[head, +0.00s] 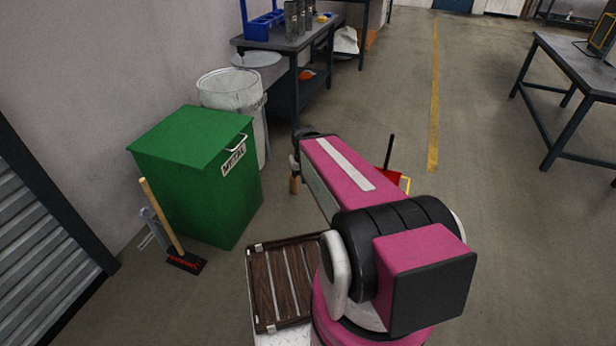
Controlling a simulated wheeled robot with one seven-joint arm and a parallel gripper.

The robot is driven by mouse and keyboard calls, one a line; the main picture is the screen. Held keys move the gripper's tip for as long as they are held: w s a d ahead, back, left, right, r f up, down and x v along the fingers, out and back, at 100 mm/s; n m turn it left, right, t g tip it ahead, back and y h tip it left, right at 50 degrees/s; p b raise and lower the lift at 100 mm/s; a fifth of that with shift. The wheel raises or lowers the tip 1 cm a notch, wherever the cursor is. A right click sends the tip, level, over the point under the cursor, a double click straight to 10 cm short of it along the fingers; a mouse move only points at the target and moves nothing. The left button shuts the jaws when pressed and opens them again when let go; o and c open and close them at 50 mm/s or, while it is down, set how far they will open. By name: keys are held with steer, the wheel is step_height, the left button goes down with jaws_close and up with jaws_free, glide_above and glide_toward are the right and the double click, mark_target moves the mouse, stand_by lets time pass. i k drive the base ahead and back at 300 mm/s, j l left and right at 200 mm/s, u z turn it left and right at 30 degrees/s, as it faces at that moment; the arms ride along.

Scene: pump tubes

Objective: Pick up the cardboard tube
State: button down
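My gripper (295,165) is at the far end of my pink arm, mostly hidden behind the arm and very small. A short tan piece (294,185) shows just below it. It may be the cardboard tube, but I cannot tell whether it is in the fingers or behind them. I cannot make out the fingertips. No other thing in view is clearly a cardboard tube. Dark grey upright cylinders (291,20) stand on the dark workbench (288,46) at the back, beside a blue rack (262,28).
A green metal bin (190,165) and a white bin with a clear liner (232,92) stand along the left wall. A wooden-handled broom (163,218) leans by the green bin. A red object (391,179) is partly hidden behind my arm. A table (580,70) stands right; the middle floor is clear.

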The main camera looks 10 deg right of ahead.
mark_target(294, 180)
steer(key=i+j, duration=0.1)
steer(key=j, duration=0.3)
steer(key=i+j, duration=0.1)
steer(key=j, duration=0.3)
steer(key=i+j, duration=0.1)
steer(key=j, duration=0.3)
steer(key=i+j+u, duration=0.1)
steer(key=j, duration=0.3)
